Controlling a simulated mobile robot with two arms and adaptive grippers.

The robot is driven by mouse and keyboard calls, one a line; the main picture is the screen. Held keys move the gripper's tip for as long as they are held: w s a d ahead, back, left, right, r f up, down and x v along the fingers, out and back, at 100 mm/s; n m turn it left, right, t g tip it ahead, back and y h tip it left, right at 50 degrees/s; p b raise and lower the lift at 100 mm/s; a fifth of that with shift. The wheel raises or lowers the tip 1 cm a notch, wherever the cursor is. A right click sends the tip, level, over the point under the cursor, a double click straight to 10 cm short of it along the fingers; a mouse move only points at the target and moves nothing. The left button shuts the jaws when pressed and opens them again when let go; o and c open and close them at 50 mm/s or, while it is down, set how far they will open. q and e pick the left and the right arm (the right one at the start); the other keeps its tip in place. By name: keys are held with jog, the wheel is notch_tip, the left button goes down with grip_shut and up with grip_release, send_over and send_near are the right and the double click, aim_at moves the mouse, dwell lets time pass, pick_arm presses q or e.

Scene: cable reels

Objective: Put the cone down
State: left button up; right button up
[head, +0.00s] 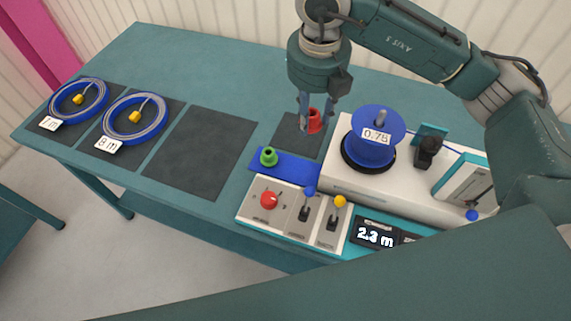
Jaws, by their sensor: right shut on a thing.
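My right gripper (308,117) points down and is shut on a red cone (314,122). The red cone is over a small dark square mat (288,142) behind the blue tray; I cannot tell whether it touches the mat. The fingers hide part of the cone. A green cone (269,157) stands upright on the left part of the blue tray (295,170). My left gripper is not in view.
A control panel (287,208) with a red knob and levers is in front. Coiled blue cables (135,118) lie on mats at left. A large dark mat (200,150) is empty.

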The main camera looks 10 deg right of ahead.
jog(key=m, duration=0.3)
jog(key=w+m, duration=0.1)
jog(key=m, duration=0.4)
jog(key=shift+w+a+m+g+h, duration=0.2)
jog(key=shift+a+m+g+h, duration=0.1)
jog(key=shift+g+h, duration=0.1)
jog(key=shift+f+m+p, duration=0.1)
jog(key=shift+m+p, duration=0.2)
jog(key=shift+m, duration=0.1)
jog(key=shift+f, duration=0.3)
jog(key=p, duration=0.2)
send_over(302, 171)
jog(key=f, duration=1.5)
jog(key=shift+s+a, duration=0.2)
notch_tip(302, 171, down, 4)
jog(key=shift+f, duration=0.2)
jog(key=shift+f, duration=0.1)
jog(key=o, duration=1.2)
jog(key=shift+c, duration=0.2)
